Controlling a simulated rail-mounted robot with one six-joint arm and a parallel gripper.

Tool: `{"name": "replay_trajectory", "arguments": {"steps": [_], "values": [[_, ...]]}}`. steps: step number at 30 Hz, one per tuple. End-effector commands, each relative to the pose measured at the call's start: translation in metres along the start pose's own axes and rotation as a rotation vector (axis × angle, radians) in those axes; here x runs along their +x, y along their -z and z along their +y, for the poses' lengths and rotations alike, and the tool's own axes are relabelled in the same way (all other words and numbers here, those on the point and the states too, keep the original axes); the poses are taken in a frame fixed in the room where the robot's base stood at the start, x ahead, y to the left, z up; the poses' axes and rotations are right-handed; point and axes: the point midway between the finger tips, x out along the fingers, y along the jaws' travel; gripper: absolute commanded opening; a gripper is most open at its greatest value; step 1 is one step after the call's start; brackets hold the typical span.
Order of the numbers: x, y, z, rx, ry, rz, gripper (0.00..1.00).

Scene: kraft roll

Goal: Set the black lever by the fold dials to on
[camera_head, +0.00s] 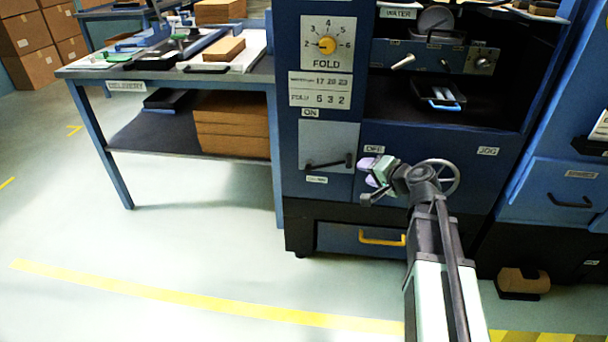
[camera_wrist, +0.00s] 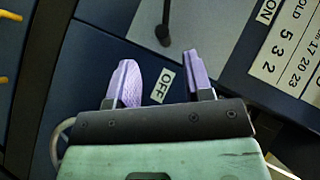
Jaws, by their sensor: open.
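The black lever (camera_head: 328,163) is on a grey plate (camera_head: 330,136) low on the blue machine front. It lies nearly level, its knob end at the right, towards the OFF label (camera_head: 374,149). The ON label (camera_head: 310,113) is above the plate's left part. My gripper (camera_head: 372,171) is just right of the lever's knob, apart from it in the picture. In the wrist view my gripper (camera_wrist: 160,68) has its purple fingers spread and empty. The lever (camera_wrist: 164,24) shows beyond them at the top, its far end cut off, and the OFF label (camera_wrist: 163,85) lies between the fingers.
The yellow fold dial (camera_head: 327,45) and number plate (camera_head: 320,89) are above the lever. A handwheel (camera_head: 453,179) is right of my gripper. A yellow handle (camera_head: 382,238) is below. A delivery table (camera_head: 95,73) stands left, with open floor in front.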

Motion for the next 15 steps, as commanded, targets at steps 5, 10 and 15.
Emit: {"name": "replay_trajectory", "arguments": {"steps": [5,10,15], "values": [[-0.001,0.009,-0.005,0.012,0.019,0.049,0.47],[0.020,0.009,-0.003,0.011,0.019,0.045,0.47],[0.062,0.010,-0.002,0.010,0.019,0.043,0.47]]}}
